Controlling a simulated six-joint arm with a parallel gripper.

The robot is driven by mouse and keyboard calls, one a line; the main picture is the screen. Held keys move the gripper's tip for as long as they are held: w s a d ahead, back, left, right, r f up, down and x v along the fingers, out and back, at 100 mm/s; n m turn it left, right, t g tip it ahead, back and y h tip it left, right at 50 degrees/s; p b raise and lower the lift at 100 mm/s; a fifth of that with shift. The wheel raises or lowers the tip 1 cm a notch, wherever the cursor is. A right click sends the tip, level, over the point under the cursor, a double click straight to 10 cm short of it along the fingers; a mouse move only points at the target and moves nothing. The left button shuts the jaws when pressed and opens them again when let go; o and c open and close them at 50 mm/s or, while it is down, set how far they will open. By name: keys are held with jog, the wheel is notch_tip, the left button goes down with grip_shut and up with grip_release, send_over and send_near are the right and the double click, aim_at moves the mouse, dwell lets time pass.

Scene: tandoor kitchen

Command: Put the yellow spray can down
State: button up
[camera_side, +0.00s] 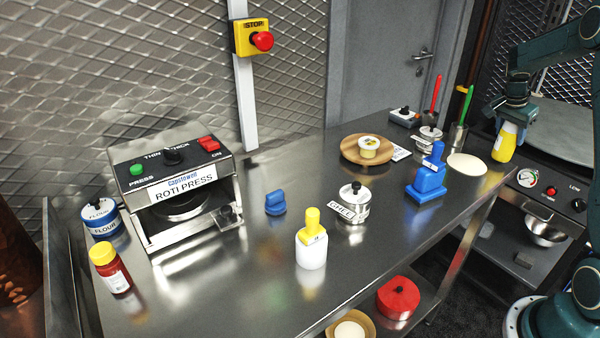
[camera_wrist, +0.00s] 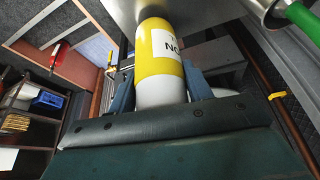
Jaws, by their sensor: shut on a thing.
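The yellow spray can (camera_side: 503,143) is in my gripper (camera_side: 516,112) at the right end of the steel table (camera_side: 400,262) in the side view. The can looks nearly upright and slightly tilted. In the wrist view the can (camera_wrist: 160,48) is yellow and white with a black-lettered white label, held between the blue fingers of my gripper (camera_wrist: 158,88). One end of it reaches toward a steel surface at the top of that view. I cannot tell whether the can touches anything below it.
A white flat disc (camera_side: 467,163), a blue stand-like object (camera_side: 428,185) and a steel cup (camera_side: 458,135) with a green handle stand near the can. A yellow-topped white bottle (camera_side: 311,250) and ghee pot (camera_side: 355,207) are further left. The front right tabletop is clear.

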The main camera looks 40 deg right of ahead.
jog(key=shift+f, duration=0.7)
jog(key=shift+f, duration=0.15)
jog(key=o, duration=1.1)
jog(key=v, duration=1.2)
jog(key=shift+a, duration=0.1)
